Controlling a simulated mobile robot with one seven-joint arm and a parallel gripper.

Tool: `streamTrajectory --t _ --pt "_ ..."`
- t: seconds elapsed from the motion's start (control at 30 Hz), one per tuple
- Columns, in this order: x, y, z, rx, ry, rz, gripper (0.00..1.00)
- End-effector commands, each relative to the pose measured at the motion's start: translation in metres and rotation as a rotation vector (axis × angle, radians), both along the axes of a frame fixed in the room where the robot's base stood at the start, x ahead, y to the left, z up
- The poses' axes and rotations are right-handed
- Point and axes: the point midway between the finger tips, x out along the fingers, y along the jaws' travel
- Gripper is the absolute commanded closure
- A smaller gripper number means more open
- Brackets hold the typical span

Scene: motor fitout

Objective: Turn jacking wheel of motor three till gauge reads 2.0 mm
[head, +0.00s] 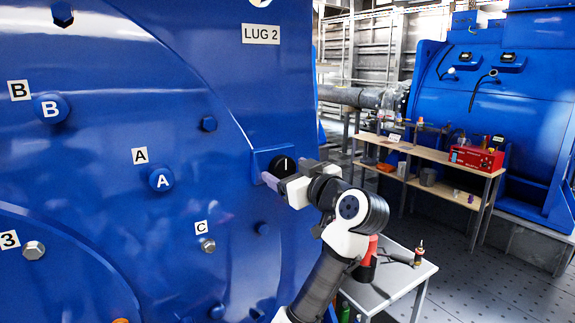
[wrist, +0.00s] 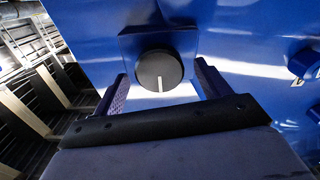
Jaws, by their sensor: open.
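A round black knob (head: 285,165) with a white pointer line sits on a blue square block on the motor casing (head: 240,100), below the label LUG 2 (head: 261,34). The knob also shows in the wrist view (wrist: 159,71), its white line pointing down in that picture. My gripper (head: 280,176) is open in front of the knob. In the wrist view its two fingers (wrist: 162,85) stand on either side of the knob, with gaps showing between fingers and knob. No gauge reading can be made out. I cannot tell whether this knob is the jacking wheel.
The casing carries bolts labelled A (head: 161,179), B (head: 51,108) and C (head: 207,245), and a label 3 (head: 9,240). A small grey table (head: 405,290) with tools stands right of my arm. A wooden bench (head: 430,153) with a red box (head: 477,158) stands behind; open floor lies right.

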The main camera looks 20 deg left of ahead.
Motion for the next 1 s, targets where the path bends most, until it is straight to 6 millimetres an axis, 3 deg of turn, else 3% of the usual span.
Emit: streamTrajectory --t 0.4,0.77,1.0 --pt "0.0062 0.0076 -0.0008 -0.001 0.000 -0.001 0.24" --pt "0.0060 0.0074 -0.0005 0.000 -0.001 -0.001 0.69" --pt "0.0061 0.0070 -0.0007 0.012 0.017 -0.002 0.69"
